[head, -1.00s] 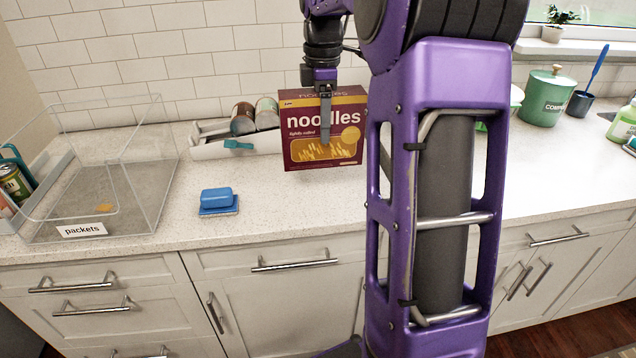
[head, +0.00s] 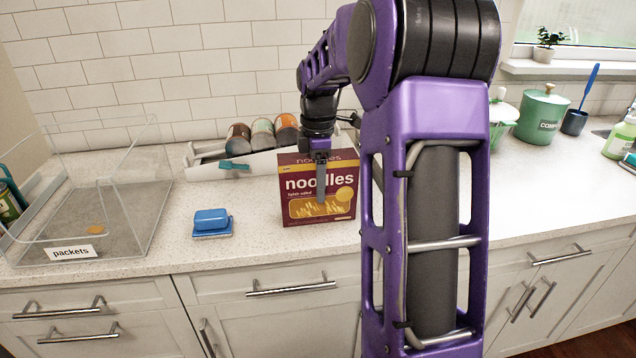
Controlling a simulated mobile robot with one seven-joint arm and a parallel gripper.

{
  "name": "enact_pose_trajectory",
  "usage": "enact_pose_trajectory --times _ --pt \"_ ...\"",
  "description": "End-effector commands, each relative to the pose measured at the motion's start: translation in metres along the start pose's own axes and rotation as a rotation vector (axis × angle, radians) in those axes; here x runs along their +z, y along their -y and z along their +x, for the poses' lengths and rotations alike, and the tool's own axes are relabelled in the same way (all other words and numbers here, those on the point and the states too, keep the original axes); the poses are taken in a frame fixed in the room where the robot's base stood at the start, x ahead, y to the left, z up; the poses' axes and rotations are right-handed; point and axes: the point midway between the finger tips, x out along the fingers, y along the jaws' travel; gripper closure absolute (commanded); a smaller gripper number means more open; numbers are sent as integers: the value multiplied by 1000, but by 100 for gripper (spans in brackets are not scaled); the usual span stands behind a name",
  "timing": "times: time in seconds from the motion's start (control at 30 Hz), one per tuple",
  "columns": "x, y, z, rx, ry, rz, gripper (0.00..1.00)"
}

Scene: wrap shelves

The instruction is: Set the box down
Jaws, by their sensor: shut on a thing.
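The box is a dark red noodles box (head: 297,183) with a yellow pasta picture, upright, its front facing me. My gripper (head: 321,200) comes down from above and is shut on the box, with one dark finger lying across its front. The box's lower edge is at or very close to the white speckled counter (head: 260,241); I cannot tell if it touches. My arm hides the counter to the right of the box.
A clear bin labelled packets (head: 72,253) stands at left. A blue sponge on a blue block (head: 211,222) lies left of the box. Behind is a white rack (head: 225,169) with several cans (head: 262,134). A green compost canister (head: 541,117) stands at right.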

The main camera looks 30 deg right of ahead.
Motion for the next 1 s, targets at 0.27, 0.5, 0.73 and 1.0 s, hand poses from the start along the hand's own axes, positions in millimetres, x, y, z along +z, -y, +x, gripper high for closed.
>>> enact_pose_trajectory --times 0.27,0.5,0.73,1.0 --pt "0 0 2 0 0 0 21" --pt "0 0 2 0 0 0 1" --pt "0 0 -3 1 0 0 1" --pt "0 -1 -52 5 -1 -1 1"
